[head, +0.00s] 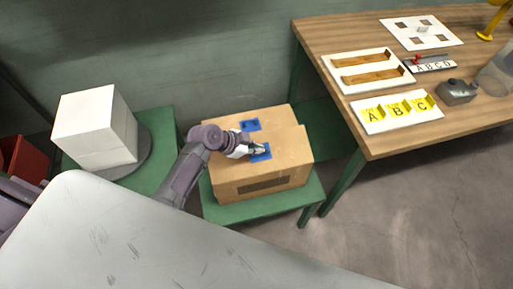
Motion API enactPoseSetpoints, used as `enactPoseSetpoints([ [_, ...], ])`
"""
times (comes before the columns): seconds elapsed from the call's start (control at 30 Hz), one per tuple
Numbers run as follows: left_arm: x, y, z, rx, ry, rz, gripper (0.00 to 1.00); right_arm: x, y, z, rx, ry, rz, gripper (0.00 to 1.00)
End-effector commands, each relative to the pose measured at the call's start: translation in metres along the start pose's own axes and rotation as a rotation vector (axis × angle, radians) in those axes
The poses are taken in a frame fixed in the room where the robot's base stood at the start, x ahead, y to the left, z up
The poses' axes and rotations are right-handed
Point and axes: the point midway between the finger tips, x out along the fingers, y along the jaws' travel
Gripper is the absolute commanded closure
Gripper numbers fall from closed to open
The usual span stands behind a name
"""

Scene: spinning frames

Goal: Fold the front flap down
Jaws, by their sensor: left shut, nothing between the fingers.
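A brown cardboard box (289,157) sits on a low green stand in the middle of the head view. Its top looks closed or nearly closed, with blue marks on it, and a dark strip shows on its front side. I cannot tell the front flap apart clearly from the rest of the top. My left gripper (260,149) is at the top of the box, over one blue mark (262,156). It is shut and holds nothing. I cannot tell whether it touches the cardboard. My right gripper does not show.
The green stand (262,208) bears the box. White boxes (95,125) stand on another green stand at left. A wooden table (400,147) at right holds white boards, yellow A, B, C pieces (398,109) and a clear container. A pale surface (150,240) fills the foreground.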

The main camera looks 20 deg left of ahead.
Motion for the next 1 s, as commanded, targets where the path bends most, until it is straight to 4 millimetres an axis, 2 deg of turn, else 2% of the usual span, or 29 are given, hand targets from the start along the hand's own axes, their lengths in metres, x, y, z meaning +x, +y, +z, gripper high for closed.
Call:
enactPoseSetpoints([
  [0.2,0.017,-0.019,0.018,-0.152,-0.004,0.158,1.0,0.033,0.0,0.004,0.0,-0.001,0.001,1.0],
  [0.37,0.022,-0.024,0.023,-0.197,-0.004,0.205,1.0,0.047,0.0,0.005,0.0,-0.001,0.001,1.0],
  [1.0,0.018,-0.022,0.019,-0.196,-0.004,0.205,1.0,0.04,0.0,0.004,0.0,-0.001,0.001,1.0],
])
